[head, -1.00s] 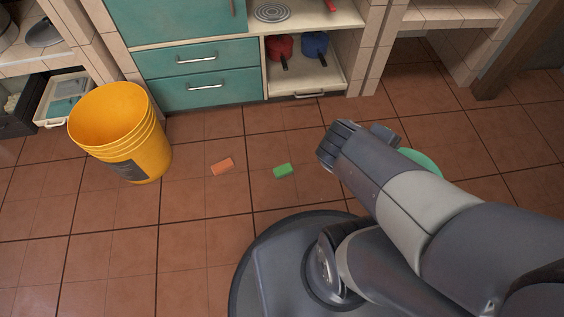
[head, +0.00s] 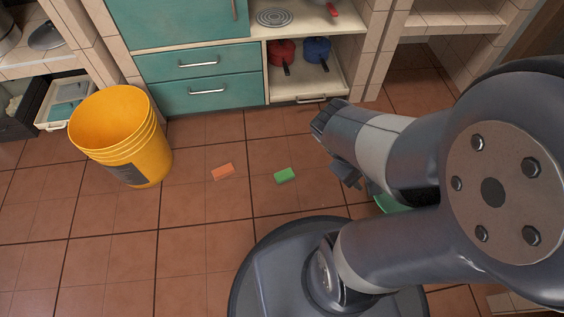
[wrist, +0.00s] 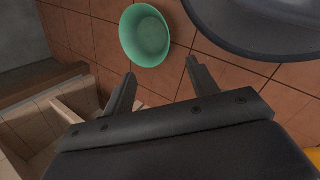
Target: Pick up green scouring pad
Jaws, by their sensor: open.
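The green scouring pad (head: 285,175) lies flat on the tiled floor, in the middle of the head view, in front of the teal drawers. It does not show in the wrist view. My gripper shows in the wrist view (wrist: 160,88) with its two fingers apart and nothing between them. In the head view my arm's end is to the right of the pad, above the floor and apart from it; the fingers are hard to make out there.
An orange sponge (head: 223,172) lies left of the pad. A yellow bucket (head: 140,150) stands further left. A green bowl (wrist: 145,36) is on the floor, mostly hidden behind my arm in the head view. Red (head: 281,52) and blue (head: 316,49) pots sit on a low shelf. Floor around the pad is clear.

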